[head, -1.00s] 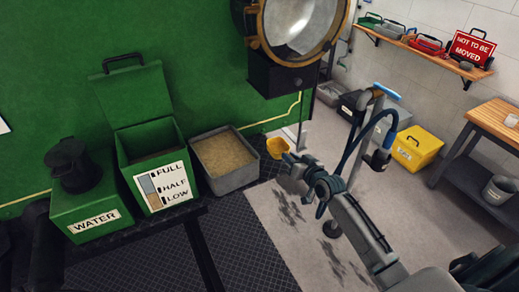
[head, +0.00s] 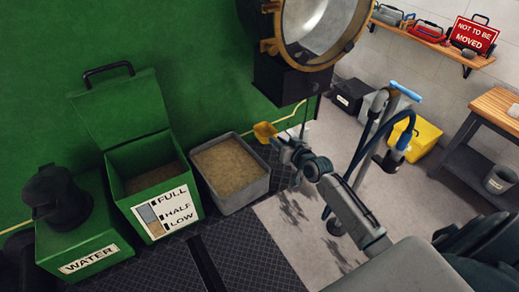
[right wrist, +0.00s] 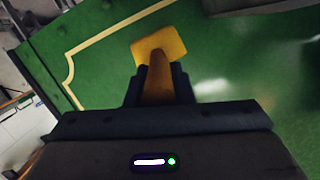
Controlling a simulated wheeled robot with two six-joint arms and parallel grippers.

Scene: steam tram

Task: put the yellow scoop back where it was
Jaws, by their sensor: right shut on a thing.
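The yellow scoop (head: 265,131) is held up by my right gripper (head: 283,142), just right of the grey sand bin. In the right wrist view the scoop (right wrist: 160,45) points away from me, and my right gripper (right wrist: 157,92) is shut on its handle. The green wall with its yellow line is behind it. The grey bin (head: 264,185) is filled with sand-coloured material. To its left stands an open green box (head: 125,213) with a level label reading FULL, HALF, LOW and similar material inside. My left gripper is not in view.
A large lamp (head: 278,75) hangs above and close to the scoop. A green WATER box (head: 45,240) stands at the left. A stand with blue hoses (head: 372,130) rises right of my arm. A yellow case (head: 425,138) and a wooden-topped table (head: 495,112) are further right.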

